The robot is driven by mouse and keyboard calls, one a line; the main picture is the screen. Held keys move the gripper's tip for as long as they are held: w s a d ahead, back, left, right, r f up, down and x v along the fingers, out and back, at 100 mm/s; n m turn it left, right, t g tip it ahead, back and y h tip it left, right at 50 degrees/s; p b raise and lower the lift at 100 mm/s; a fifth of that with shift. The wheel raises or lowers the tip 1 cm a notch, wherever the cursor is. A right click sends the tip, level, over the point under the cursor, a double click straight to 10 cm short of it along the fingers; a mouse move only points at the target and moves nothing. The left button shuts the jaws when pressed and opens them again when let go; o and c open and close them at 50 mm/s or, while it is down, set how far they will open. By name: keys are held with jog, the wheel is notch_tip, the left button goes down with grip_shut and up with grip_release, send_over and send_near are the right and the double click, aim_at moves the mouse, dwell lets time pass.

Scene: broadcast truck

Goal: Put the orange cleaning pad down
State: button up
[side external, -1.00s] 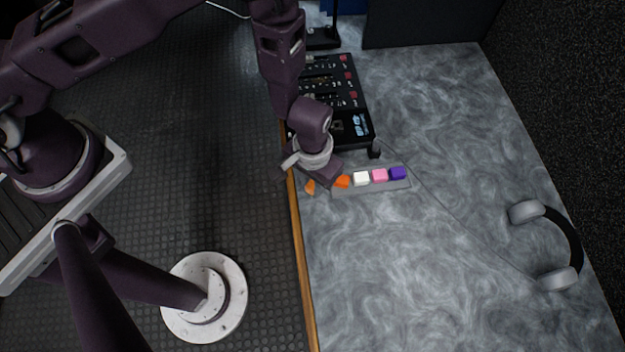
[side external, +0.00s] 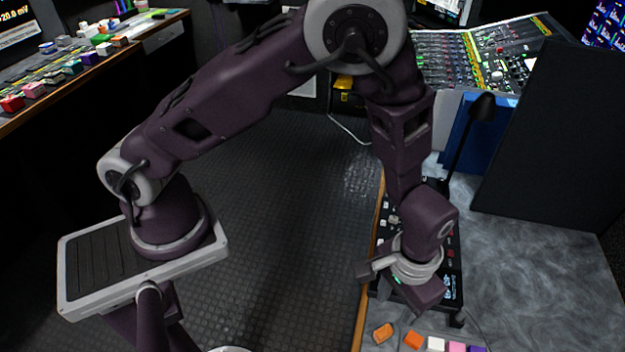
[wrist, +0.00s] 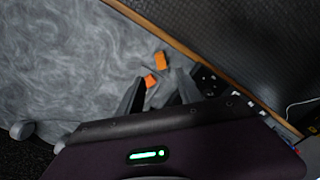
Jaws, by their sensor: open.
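The orange cleaning pad (side external: 383,333) lies flat on the grey marbled table, close to its wooden edge. It also shows in the wrist view (wrist: 161,61), beyond the fingertips and apart from them.
A separate orange block (side external: 413,341) sits beside the pad, in a row with white (side external: 436,344), pink (side external: 457,347) and purple (side external: 477,349) blocks. A black mixer (side external: 452,262) stands behind. A dark upright panel (side external: 550,150) stands further back. Grey marbled table (side external: 530,290) is clear to the right.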

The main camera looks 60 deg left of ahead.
jog(key=s+a+r+t+h, duration=0.1)
jog(key=a+r, duration=0.3)
jog(key=r, duration=0.8)
jog(key=s+a+r+t+h, duration=0.15)
jog(key=a+r, duration=0.25)
jog(key=r, duration=0.7)
jog(key=s+a+r+t+y, duration=0.2)
jog(key=s+a+r, duration=0.4)
jog(key=s+a, duration=0.5)
jog(key=shift+s+a+r+t, duration=0.4)
jog(key=shift+a+t, duration=0.15)
jog(key=shift+a, duration=0.1)
jog(key=shift+o, duration=0.5)
jog(key=shift+w+y, duration=0.1)
jog(key=shift+y, duration=0.15)
